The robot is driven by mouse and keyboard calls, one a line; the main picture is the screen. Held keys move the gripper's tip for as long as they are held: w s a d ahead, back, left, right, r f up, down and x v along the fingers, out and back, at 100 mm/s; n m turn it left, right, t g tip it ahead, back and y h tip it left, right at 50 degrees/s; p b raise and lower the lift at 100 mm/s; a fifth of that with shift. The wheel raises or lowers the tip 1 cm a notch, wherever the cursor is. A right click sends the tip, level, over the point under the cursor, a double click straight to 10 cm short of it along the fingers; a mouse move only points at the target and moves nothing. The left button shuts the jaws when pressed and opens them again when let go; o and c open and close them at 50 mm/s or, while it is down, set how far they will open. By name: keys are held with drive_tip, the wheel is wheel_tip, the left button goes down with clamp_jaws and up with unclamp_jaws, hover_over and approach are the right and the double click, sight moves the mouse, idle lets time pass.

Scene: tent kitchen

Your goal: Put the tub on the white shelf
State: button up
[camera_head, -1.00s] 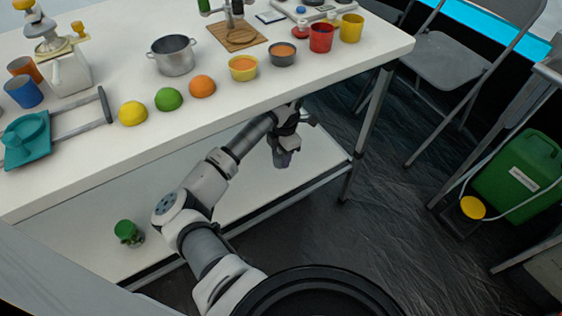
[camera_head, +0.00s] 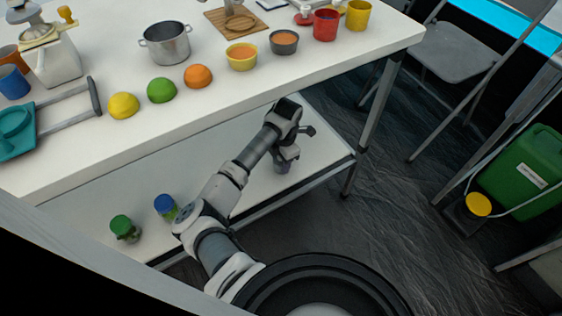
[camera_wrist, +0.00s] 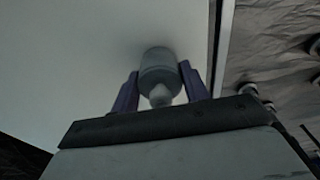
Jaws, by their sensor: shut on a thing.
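The white shelf (camera_head: 321,148) is the lower level under the white table, and it fills the left of the wrist view (camera_wrist: 70,60). My gripper (camera_head: 283,163) is over the right part of the shelf, under the tabletop's front edge. In the wrist view its purple fingers (camera_wrist: 160,78) are shut on the sides of a small rounded grey tub (camera_wrist: 160,60) with a pale, narrower near end. In the head view the tub is mostly hidden by my gripper. I cannot tell whether it touches the shelf.
A green-lidded jar (camera_head: 124,228) and a blue-lidded jar (camera_head: 166,206) stand at the shelf's left. The tabletop (camera_head: 330,60) overhangs, holding a pot (camera_head: 168,45), fruit, bowls and cups. A table leg (camera_head: 375,125) stands right of my gripper.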

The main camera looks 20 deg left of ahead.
drive_tip(key=shift+f, duration=0.2)
drive_tip(key=o, duration=0.8)
drive_tip(key=r, duration=0.4)
drive_tip(key=r+p, duration=0.1)
drive_tip(key=r, duration=0.3)
drive_tip(key=w+r+p, duration=0.1)
drive_tip(key=r, duration=0.3)
drive_tip(key=shift+d+r, duration=0.15)
drive_tip(key=shift+d, duration=0.2)
